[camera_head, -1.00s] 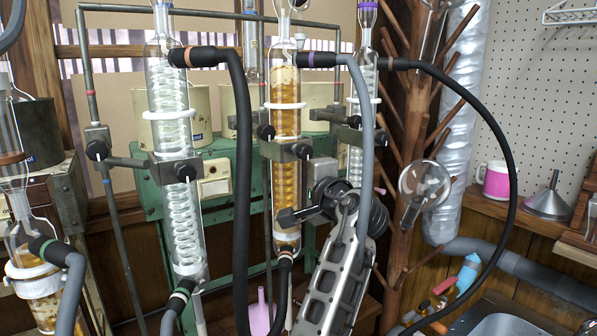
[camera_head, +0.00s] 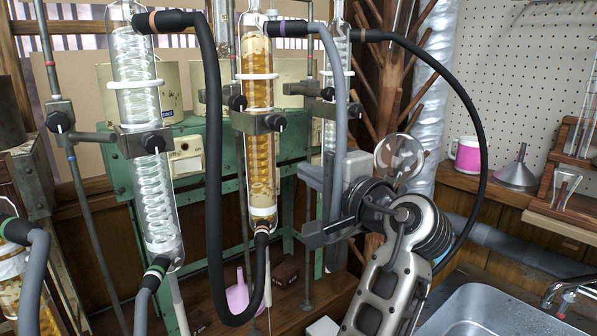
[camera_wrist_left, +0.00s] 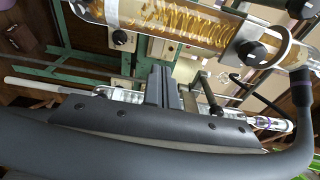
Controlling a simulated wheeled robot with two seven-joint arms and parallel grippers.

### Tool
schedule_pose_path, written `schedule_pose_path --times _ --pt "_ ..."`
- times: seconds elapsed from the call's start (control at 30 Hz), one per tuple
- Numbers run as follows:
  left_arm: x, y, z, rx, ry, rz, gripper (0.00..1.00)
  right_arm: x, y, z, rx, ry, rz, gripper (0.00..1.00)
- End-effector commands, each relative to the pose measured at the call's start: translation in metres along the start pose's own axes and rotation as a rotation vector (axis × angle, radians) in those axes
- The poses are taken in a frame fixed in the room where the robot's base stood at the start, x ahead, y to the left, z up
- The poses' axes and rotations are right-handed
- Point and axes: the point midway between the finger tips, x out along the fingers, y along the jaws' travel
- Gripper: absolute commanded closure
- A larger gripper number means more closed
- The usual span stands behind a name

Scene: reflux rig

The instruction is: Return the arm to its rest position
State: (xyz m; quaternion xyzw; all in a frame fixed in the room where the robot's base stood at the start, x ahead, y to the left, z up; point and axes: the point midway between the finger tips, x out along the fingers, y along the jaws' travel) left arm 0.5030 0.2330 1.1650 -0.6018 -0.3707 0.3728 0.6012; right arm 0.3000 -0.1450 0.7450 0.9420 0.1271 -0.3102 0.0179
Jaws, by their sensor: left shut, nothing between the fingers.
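My left gripper (camera_head: 308,178) is beside the grey hose (camera_head: 338,120), to the right of the middle condenser with amber liquid (camera_head: 256,150). Its fingers reach left behind the hose. My arm comes up from the bottom of the head view, with its black ribbed wrist near the centre. In the left wrist view the two grey fingers (camera_wrist_left: 160,85) lie together, shut and empty. The hose (camera_wrist_left: 120,145) crosses close in front of that camera, and I cannot tell whether it touches the gripper. The amber condenser (camera_wrist_left: 180,20) lies beyond the fingertips. My right gripper is not in view.
A clear coil condenser (camera_head: 147,150) stands at left, and another (camera_head: 338,50) behind the gripper. A black hose (camera_head: 470,110) arcs over my arm. A round flask (camera_head: 398,155) is behind my wrist. A steel sink (camera_head: 490,310), pink mug (camera_head: 466,155) and funnel (camera_head: 518,172) are at right.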

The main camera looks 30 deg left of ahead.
Motion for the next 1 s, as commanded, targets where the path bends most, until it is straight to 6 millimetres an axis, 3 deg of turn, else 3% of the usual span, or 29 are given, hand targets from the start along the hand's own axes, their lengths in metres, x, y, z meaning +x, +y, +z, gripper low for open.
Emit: schedule_pose_path --times 0.57,0.67,0.77,0.87,0.97,1.0 --pt "-0.003 0.001 0.0 0.0 0.002 0.001 1.0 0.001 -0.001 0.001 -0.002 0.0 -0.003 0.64" --pt "0.002 0.01 -0.007 -0.009 0.037 0.009 1.0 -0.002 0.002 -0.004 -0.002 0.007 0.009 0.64" --pt "0.013 0.04 -0.023 -0.049 0.14 0.046 1.0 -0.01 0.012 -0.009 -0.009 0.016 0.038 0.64" --pt "0.023 0.091 -0.04 -0.129 0.286 0.139 1.0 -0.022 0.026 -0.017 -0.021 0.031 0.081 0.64" --pt "0.024 0.155 -0.047 -0.238 0.428 0.297 1.0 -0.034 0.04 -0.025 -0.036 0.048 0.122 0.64" --pt "0.017 0.184 -0.044 -0.273 0.476 0.374 1.0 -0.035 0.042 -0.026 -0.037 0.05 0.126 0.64"
